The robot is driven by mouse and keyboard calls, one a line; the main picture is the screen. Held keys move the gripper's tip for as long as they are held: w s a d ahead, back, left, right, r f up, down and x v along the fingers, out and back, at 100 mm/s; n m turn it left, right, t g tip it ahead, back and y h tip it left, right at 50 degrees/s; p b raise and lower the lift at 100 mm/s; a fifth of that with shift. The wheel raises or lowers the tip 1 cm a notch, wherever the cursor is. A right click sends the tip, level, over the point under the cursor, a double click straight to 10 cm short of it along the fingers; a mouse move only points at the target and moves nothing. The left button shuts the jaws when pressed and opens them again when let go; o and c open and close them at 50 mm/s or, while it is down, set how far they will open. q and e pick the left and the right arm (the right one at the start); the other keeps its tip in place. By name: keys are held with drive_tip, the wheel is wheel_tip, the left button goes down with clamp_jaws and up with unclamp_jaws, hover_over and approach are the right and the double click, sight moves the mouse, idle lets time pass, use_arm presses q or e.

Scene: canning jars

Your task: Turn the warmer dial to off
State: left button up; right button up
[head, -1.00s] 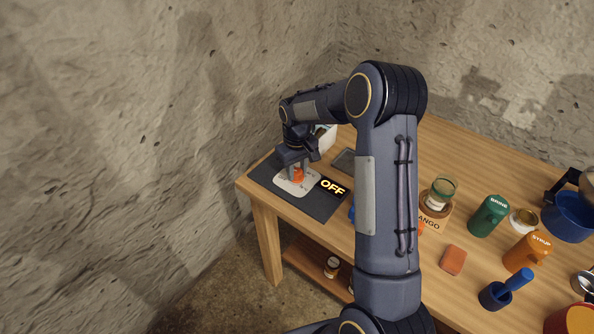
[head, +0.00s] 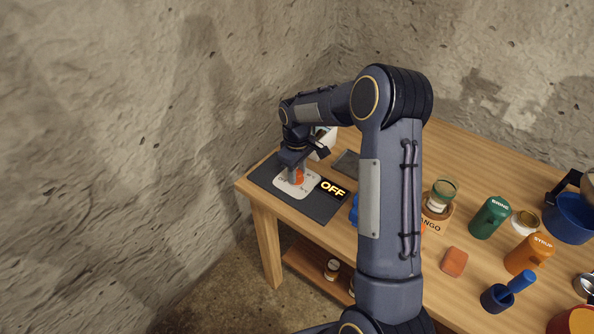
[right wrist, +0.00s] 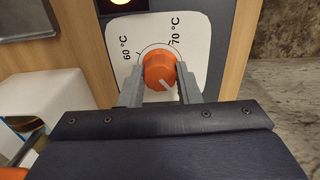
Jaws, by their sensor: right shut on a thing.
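The orange warmer dial (head: 299,178) sits on a white plate (head: 281,188) on a dark panel at the table's far left corner. A display (head: 333,189) beside it reads OFF in lit letters. My right gripper (head: 297,177) points down over the dial. In the right wrist view, the gripper (right wrist: 159,79) is shut on the dial (right wrist: 159,68), one finger at each side. The dial's white pointer line slants to the lower right, away from the 60 °C and 70 °C marks above. My body hides the plate's lower part there. My left gripper is not in view.
A white container (head: 326,139) stands behind the gripper. Rough walls rise behind and left of the table.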

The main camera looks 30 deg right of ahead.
drive_tip(key=shift+r, duration=0.1)
drive_tip(key=o, duration=1)
drive_tip(key=shift+r, duration=3.85)
drive_tip(key=shift+r, duration=0.1)
drive_tip(key=s+a+r+m+t+y, duration=0.1)
drive_tip(key=s+a+r, duration=0.15)
drive_tip(key=s, duration=0.45)
drive_tip(key=s+a+r+m+t+y, duration=0.1)
drive_tip(key=s+a+r+m+t, duration=0.1)
drive_tip(key=s+r, duration=0.35)
drive_tip(key=s+a+r+m+t+y, duration=0.1)
drive_tip(key=s+a+r, duration=0.15)
drive_tip(key=s, duration=0.55)
drive_tip(key=s+a+f, duration=0.1)
drive_tip(key=s, duration=0.2)
drive_tip(key=s+a+f+m+t, duration=0.1)
drive_tip(key=s+a, duration=0.1)
drive_tip(key=s, duration=0.1)
drive_tip(key=s+a+f+m, duration=0.1)
drive_tip(key=s, duration=0.1)
drive_tip(key=shift+s+a+f+t+y, duration=0.1)
drive_tip(key=shift+s+a+t+y, duration=0.2)
drive_tip(key=shift+s+a+y, duration=0.1)
